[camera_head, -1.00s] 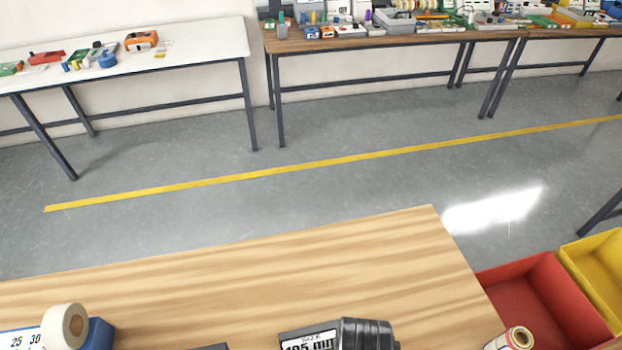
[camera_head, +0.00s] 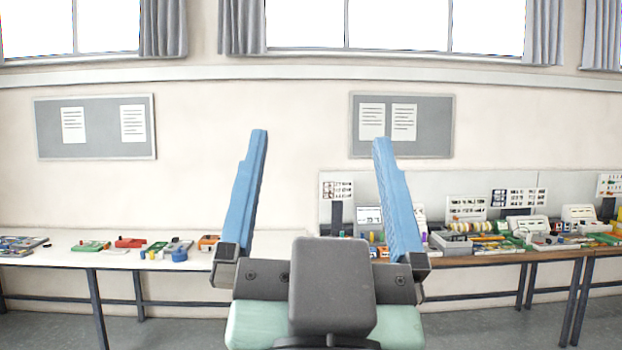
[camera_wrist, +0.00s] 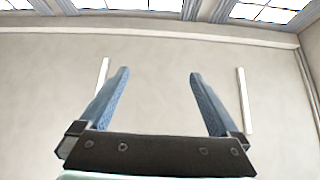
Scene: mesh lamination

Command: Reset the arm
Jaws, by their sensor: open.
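My gripper (camera_head: 316,142) is raised in the middle of the head view, with its two blue fingers pointing up and spread wide apart. It is open, and nothing is between the fingers. The wrist view also shows my gripper (camera_wrist: 157,78) open and empty, facing a plain wall and the windows high up. No object touches the fingers in either view.
Across the room, a white table (camera_head: 60,243) with small parts stands at left. A wooden bench (camera_head: 480,259) crowded with devices stands at right. Two grey notice boards (camera_head: 95,150) hang on the wall (camera_head: 300,100). The space around the gripper looks clear.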

